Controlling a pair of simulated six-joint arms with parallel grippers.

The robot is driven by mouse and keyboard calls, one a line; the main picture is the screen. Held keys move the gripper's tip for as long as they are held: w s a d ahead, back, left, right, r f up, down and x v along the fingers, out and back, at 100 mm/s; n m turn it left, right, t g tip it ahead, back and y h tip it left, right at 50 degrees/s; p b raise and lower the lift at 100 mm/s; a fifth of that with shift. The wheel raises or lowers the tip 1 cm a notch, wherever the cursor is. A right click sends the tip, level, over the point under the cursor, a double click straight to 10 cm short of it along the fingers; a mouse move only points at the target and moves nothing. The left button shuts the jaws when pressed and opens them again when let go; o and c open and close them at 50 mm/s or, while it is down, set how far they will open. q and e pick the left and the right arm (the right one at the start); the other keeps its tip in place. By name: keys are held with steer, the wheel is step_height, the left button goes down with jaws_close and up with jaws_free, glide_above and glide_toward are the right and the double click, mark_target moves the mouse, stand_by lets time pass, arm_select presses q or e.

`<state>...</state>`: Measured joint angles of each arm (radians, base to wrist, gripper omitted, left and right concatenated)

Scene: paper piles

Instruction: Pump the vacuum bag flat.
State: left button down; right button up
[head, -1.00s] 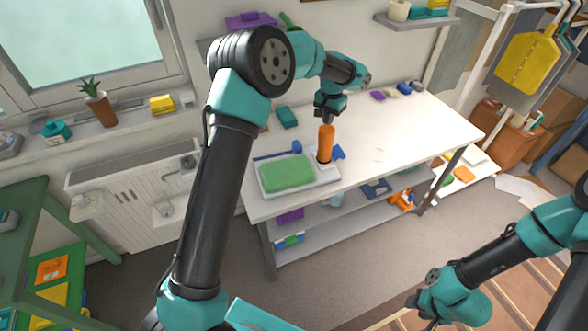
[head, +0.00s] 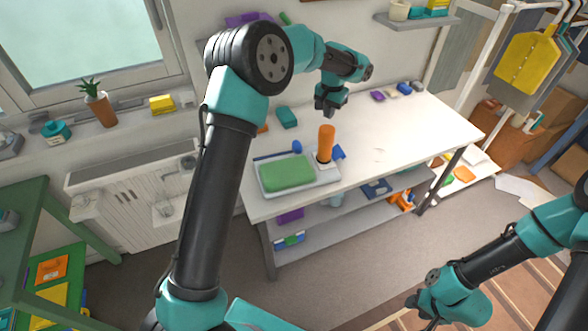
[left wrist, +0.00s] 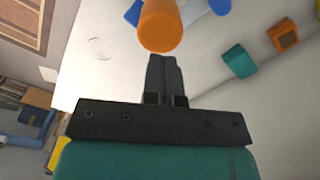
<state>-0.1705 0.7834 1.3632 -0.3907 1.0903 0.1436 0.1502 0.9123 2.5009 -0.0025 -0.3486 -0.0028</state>
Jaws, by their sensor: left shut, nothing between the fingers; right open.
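The green vacuum bag (head: 287,172) lies on a pale tray (head: 264,191) at the front left of the white table. It looks low and fairly flat-topped. The orange pump (head: 326,138) stands upright just right of the bag. My left gripper (head: 328,112) is shut and empty, slightly above the pump's top. In the left wrist view, its closed black fingers (left wrist: 161,62) point at the round end of the orange pump (left wrist: 161,28), with no clear contact. My right gripper (head: 422,311) is open at the bottom right, low and far from the table.
Blue pieces (head: 338,152) lie beside the pump, and a blue-ended tool (head: 296,147) lies behind the bag. A teal block (head: 287,117) and small items (head: 404,88) sit toward the back. The table's right side (head: 420,130) is mostly clear.

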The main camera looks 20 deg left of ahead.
arm_select(q)
steer(key=shift+r, duration=1.7)
